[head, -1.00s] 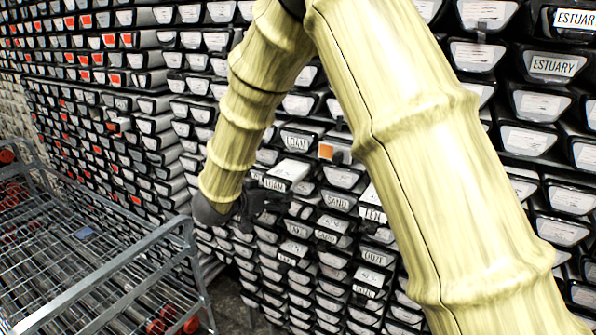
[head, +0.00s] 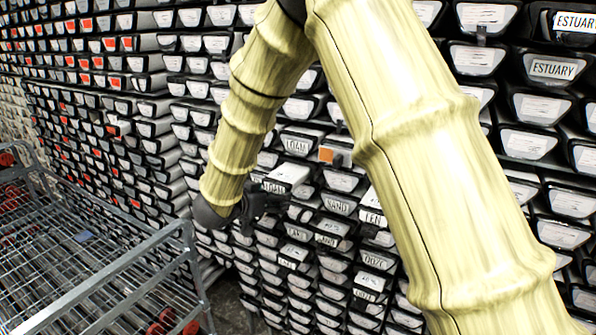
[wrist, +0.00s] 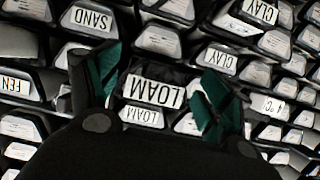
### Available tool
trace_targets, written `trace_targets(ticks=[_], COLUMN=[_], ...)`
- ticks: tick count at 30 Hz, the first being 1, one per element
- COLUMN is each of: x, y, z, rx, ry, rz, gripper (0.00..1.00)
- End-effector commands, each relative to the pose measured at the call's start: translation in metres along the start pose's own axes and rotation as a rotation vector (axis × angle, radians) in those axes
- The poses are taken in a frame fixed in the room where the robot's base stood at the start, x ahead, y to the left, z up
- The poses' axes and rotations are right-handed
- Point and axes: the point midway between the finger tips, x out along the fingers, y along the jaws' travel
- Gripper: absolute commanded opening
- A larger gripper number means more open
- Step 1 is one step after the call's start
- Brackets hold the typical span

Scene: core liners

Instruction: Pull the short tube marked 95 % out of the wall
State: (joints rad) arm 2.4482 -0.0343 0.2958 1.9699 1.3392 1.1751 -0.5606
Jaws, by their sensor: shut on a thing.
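My gripper (head: 258,203) is at the wall of stacked core tubes, left of the middle in the head view. In the wrist view, its two green-padded fingers (wrist: 155,90) stand on either side of a black tube end with a white label reading LOAM (wrist: 152,91), upside down there. The gripper is shut on this tube. In the head view a LOAM tube (head: 289,172) with a pale top sticks out of the wall just above the fingers. I cannot make out a 95 % mark in either view; several labels are too small to read.
Neighbouring tube ends labelled SAND (wrist: 88,19), CLAY (wrist: 220,60) and FEN (wrist: 17,86) crowd around the gripper. An orange marker (head: 326,155) sits above right of it. A wire-mesh cart (head: 190,240) stands at the lower left, close to the wall.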

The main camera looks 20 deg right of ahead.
Motion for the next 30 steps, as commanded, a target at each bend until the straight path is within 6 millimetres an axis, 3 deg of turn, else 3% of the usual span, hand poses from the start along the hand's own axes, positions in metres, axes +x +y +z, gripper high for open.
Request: trace_targets(ticks=[30], x=[-0.054], y=[0.0], z=[0.022], rx=[-0.001], ry=[-0.002], rz=[-0.001], gripper=[0.18])
